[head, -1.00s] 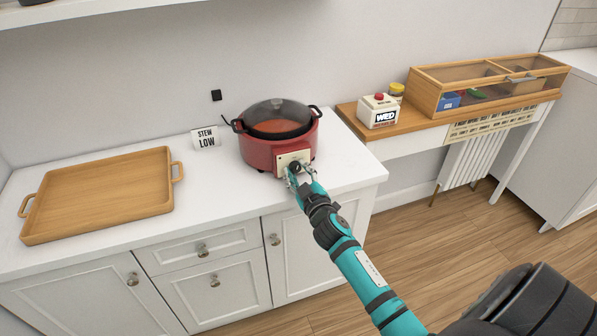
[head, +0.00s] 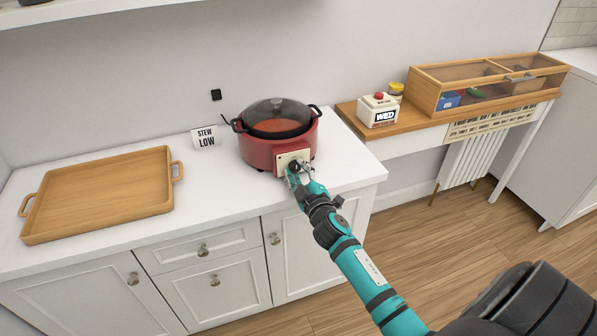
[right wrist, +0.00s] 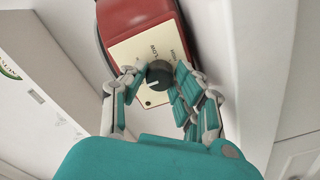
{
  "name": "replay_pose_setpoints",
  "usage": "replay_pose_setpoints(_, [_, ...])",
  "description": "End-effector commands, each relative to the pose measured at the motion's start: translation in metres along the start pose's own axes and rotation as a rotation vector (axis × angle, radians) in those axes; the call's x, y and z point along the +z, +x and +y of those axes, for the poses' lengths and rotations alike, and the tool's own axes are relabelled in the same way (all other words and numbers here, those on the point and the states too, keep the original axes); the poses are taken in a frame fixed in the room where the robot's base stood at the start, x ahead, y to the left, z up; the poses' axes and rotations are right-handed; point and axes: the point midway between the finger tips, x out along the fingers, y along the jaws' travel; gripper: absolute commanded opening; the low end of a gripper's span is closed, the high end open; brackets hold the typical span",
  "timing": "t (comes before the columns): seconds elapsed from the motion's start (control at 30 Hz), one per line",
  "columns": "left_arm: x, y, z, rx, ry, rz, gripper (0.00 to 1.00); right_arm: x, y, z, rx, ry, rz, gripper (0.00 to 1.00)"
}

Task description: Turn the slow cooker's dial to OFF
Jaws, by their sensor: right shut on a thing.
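The red slow cooker (head: 259,155) with its glass lid stands at the back right of the white counter, food showing through the lid. Its cream dial plate (head: 284,158) faces the front. My right gripper (head: 297,177) reaches the plate and is shut on the black dial (right wrist: 160,74), with a finger on each side of it. In the right wrist view the plate (right wrist: 130,50) carries the words LOW and HIGH, and the dial's white mark points to the lower left, away from both words. No OFF label can be read. My left gripper is not in view.
A small card reading STEW LOW (head: 206,138) stands left of the cooker. A wooden tray (head: 103,193) lies on the left of the counter. A box reading WED (head: 379,111) and a wooden case (head: 440,100) are on the right-hand shelf.

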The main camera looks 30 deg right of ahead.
Motion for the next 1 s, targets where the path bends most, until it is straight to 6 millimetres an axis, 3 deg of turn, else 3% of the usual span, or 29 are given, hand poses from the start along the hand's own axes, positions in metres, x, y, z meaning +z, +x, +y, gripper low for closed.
replay_pose_setpoints(0.03, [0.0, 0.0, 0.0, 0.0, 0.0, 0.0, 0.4, 0.0, 0.0, -0.002, -0.003, -0.001, 0.001, 0.0])
replay_pose_setpoints(0.07, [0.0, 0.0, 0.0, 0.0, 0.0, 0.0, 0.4, 0.0, 0.0, -0.002, -0.003, -0.001, 0.001, 0.32])
replay_pose_setpoints(0.23, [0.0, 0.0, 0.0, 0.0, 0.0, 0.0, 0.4, 0.0, 0.0, -0.001, -0.002, 0.0, 0.0, 0.52])
replay_pose_setpoints(0.5, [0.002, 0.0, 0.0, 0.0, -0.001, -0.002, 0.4, 0.0, -0.001, -0.001, -0.001, 0.0, 0.0, 0.52])
replay_pose_setpoints(0.63, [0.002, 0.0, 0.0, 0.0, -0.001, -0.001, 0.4, 0.001, -0.012, -0.001, -0.002, 0.0, 0.0, 0.52])
replay_pose_setpoints(1.0, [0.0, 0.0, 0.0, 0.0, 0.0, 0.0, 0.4, 0.001, -0.088, -0.002, -0.004, 0.003, -0.002, 0.52])
